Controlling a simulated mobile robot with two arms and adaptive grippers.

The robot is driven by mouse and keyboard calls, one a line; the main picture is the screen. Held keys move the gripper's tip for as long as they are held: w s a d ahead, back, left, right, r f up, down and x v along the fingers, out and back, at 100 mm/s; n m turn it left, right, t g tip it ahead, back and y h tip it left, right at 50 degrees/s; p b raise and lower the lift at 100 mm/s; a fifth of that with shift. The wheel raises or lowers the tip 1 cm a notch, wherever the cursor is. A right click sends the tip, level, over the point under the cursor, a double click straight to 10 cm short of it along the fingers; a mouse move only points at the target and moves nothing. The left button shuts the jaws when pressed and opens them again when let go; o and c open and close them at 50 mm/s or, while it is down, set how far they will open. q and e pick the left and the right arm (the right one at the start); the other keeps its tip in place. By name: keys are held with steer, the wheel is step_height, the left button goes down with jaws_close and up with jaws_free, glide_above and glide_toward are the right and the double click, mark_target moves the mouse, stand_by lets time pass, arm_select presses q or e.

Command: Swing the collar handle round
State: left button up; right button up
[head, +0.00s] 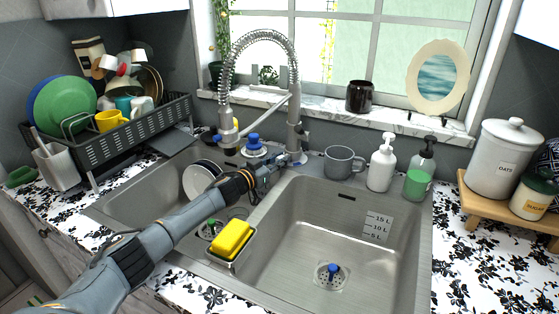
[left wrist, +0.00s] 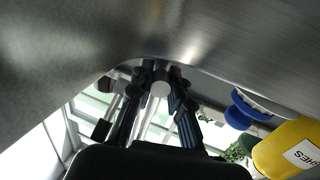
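The faucet (head: 293,115) stands upright behind the sink, with a coiled spring neck and a spray head hanging on the left. A small dark lever (head: 303,135) shows on its column, above the base. My left gripper (head: 270,172) is low beside the faucet base, left of the column. In the left wrist view my left gripper's fingers (left wrist: 155,105) stand apart. A pale round-ended cylinder (left wrist: 160,88) shows between them; I cannot tell which part of the faucet it is or whether they touch it. The arm hides part of the base in the head view.
My left arm crosses the left basin. A yellow sponge (head: 232,238) sits in a holder at the divider. A blue-topped item (head: 253,145) stands close behind the gripper. A grey mug (head: 343,163) and soap bottles stand right of the faucet. The right basin (head: 340,215) is mostly clear.

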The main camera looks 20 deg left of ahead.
arm_select(q)
steer(key=o, duration=0.5)
steer(key=shift+v, duration=3.75)
